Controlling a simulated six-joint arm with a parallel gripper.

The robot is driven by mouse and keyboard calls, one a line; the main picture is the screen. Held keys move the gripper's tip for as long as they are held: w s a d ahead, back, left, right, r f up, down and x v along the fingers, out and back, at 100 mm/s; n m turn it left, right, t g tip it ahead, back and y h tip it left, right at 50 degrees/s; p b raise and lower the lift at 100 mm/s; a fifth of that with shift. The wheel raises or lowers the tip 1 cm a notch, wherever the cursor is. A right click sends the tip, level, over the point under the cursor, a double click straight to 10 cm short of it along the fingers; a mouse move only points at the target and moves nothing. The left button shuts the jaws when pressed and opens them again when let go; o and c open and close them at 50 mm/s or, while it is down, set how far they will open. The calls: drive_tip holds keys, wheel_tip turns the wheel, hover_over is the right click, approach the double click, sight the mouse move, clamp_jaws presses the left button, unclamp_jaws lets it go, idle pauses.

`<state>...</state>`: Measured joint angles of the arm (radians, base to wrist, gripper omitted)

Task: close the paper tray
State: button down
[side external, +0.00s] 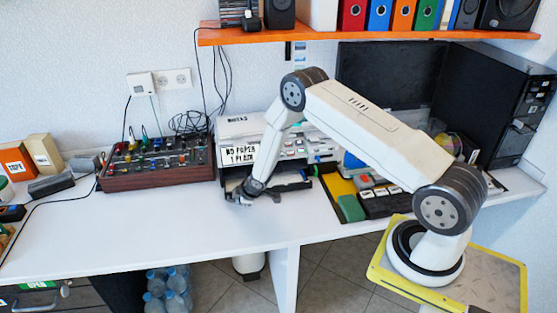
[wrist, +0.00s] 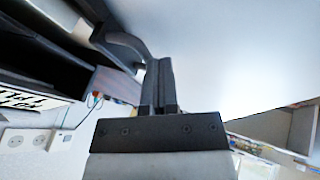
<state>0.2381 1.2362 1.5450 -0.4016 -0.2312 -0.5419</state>
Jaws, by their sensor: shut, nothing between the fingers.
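A brown control box (side external: 158,165) with knobs and cables stands left of the printer. An orange shelf (side external: 370,34) hangs above. The front desk is clear.

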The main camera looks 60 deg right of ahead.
drive_tip(key=shift+w+d, duration=0.8)
drive_tip(key=shift+s+a, duration=0.1)
drive_tip(key=shift+s+a+r, duration=0.25)
drive_tip(key=shift+s+a, duration=0.4)
drive_tip(key=shift+a, duration=0.05)
drive_tip(key=shift+s+a+r, duration=0.2)
drive_tip(key=shift+s+a, duration=0.3)
drive_tip(key=shift+s, duration=0.1)
drive_tip(key=v, duration=1)
drive_tip(key=shift+s+f, duration=0.1)
